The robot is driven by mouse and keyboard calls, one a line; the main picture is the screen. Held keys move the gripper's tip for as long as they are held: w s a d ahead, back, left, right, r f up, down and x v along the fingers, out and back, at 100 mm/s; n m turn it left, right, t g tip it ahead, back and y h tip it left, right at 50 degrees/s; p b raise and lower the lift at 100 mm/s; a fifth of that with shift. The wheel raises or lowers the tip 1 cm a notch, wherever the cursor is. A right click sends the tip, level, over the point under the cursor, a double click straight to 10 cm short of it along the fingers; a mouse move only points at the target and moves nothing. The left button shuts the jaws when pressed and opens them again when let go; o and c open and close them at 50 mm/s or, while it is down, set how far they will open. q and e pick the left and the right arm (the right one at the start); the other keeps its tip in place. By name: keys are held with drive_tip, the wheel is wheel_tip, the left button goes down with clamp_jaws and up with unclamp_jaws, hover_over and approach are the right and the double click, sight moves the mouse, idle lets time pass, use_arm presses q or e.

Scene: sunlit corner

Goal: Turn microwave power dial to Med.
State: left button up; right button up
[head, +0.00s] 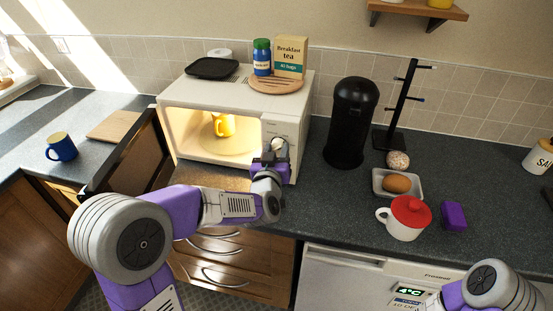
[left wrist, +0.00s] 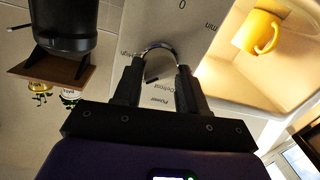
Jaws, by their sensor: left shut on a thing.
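The white microwave (head: 225,88) stands on the counter with its dark door (head: 125,155) swung open to the left. Its lit cavity holds a yellow mug (head: 223,125), which also shows in the left wrist view (left wrist: 257,32). My left gripper (head: 272,155) is at the control panel right of the cavity. In the left wrist view its fingers are shut on the round power dial (left wrist: 158,58), with "Power" and "Defrost" lettering close by. The fingers hide part of the dial and its markings, and I cannot tell its setting. My right gripper is out of view.
A dark tray (head: 212,68), a blue jar (head: 262,58) and a tea box (head: 290,57) stand on the microwave. A blue mug (head: 61,147) stands left.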

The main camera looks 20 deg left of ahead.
use_arm(q)
drive_tip(key=shift+n+b, duration=1.2)
drive_tip(key=shift+n, duration=0.3)
drive_tip(key=o, duration=1)
drive_tip(key=shift+o, duration=0.2)
drive_tip(key=s+d, duration=0.1)
drive_tip(key=s, duration=0.6)
drive_tip(key=shift+s+r+p, duration=0.25)
drive_tip(key=shift+r+p, duration=0.05)
drive_tip(key=shift+p, duration=0.15)
